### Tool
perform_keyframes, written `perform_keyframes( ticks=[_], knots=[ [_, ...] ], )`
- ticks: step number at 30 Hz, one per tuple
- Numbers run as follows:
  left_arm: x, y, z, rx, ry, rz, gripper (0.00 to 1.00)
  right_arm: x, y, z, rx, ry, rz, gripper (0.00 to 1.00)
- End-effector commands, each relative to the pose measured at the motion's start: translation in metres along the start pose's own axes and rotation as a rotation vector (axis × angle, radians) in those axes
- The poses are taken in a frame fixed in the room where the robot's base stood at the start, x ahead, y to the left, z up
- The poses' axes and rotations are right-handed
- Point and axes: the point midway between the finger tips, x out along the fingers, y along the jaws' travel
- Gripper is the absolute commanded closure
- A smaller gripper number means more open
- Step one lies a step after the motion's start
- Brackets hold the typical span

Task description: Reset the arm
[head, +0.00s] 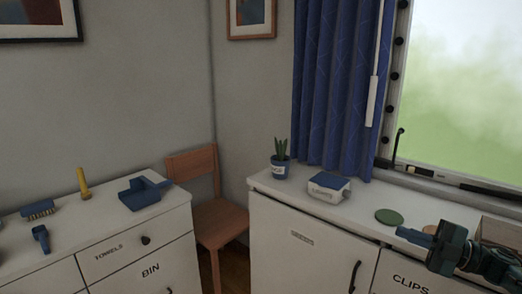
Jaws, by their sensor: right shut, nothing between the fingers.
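My right gripper (415,237) comes in from the lower right of the head view, over the right-hand white counter. It points left, its fingers look closed, and nothing shows between them. Its arm reaches back toward the right edge of the picture. My left gripper is not in the head view.
The right counter (354,212) holds a potted plant (281,168), a blue-and-white box (329,187), a green disc (389,217) and a brown box (498,232). The left cabinet (110,233) carries a dustpan (144,194), a brush (38,209) and a yellow-handled item (83,184). A wooden chair (218,221) stands between them.

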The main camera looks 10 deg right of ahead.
Motion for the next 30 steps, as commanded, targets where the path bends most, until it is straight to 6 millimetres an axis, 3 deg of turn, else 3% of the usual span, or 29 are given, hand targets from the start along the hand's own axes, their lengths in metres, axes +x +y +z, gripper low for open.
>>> perform_keyframes(
  ticks=[5,8,12,15,18,22,25,30],
  knots=[
    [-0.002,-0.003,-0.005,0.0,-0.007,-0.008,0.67,0.048,-0.093,-0.009,0.219,-0.126,0.111,1.0],
    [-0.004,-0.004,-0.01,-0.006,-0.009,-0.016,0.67,0.069,-0.154,-0.028,0.392,-0.254,0.177,1.0],
    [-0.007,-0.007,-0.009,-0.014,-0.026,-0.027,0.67,0.082,-0.238,-0.071,0.673,-0.497,0.238,1.0],
    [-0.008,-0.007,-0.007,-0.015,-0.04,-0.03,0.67,0.079,-0.285,-0.109,0.87,-0.68,0.248,1.0],
    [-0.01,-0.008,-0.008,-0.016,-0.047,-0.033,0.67,0.071,-0.317,-0.145,1.035,-0.835,0.236,1.0],
    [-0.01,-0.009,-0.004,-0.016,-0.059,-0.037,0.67,0.061,-0.341,-0.179,1.177,-0.97,0.211,1.0],
    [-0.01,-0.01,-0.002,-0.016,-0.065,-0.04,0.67,0.057,-0.349,-0.191,1.228,-1.018,0.197,1.0],
    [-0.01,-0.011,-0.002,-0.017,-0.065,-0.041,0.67,0.055,-0.352,-0.194,1.241,-1.034,0.189,1.0]
  ],
)
